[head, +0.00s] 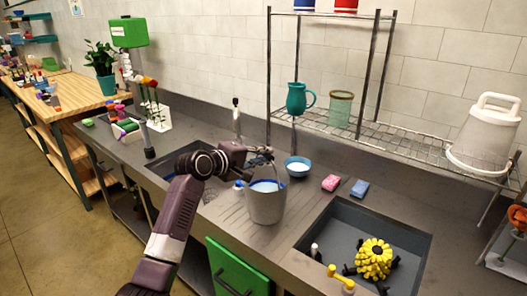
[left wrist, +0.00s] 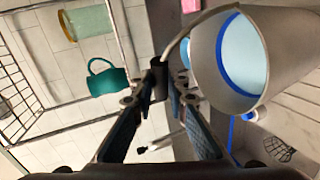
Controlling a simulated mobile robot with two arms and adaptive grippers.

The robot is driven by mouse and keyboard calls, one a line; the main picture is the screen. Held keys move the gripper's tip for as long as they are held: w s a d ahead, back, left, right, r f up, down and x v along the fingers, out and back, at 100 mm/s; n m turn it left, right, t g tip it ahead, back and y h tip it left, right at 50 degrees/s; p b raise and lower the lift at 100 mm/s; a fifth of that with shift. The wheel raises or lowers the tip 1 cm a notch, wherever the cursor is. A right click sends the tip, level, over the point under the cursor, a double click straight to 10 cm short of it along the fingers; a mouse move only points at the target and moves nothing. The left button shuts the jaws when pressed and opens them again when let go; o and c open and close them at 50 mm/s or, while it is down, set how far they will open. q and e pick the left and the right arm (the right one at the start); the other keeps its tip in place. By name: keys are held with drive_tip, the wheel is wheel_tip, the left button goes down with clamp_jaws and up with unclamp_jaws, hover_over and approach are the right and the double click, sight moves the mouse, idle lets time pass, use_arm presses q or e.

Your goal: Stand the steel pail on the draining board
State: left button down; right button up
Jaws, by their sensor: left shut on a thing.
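The steel pail (head: 265,206) is grey, upright, with a blue band inside its rim and pale blue contents. It is at the grooved draining board (head: 229,218) between the two sinks; I cannot tell whether its base touches the board. My left gripper (head: 261,156) is above the pail's rim, shut on its raised handle. In the left wrist view the gripper (left wrist: 159,75) has the handle between its fingertips, and the pail (left wrist: 285,50) hangs to the right, its mouth showing. The pail's far side is hidden. My right gripper is not in view.
A blue bowl (head: 298,167) stands just behind the pail, with pink (head: 331,183) and blue (head: 360,188) sponges to its right. The right sink (head: 318,240) holds a yellow, black-pronged thing (head: 374,258). A wire rack (head: 390,135) with a teal jug (head: 297,98) stands behind.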

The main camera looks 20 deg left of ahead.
use_arm(q)
drive_tip(key=shift+r, duration=0.4)
drive_tip(key=c, duration=2.2)
unclamp_jaws()
drive_tip(key=shift+f, duration=0.45)
drive_tip(key=o, duration=0.3)
drive_tip(key=shift+s+r, duration=0.15)
drive_tip(key=shift+s, duration=0.05)
drive_tip(key=shift+w, duration=0.1)
drive_tip(key=b+v, duration=0.2)
drive_tip(key=v, duration=1)
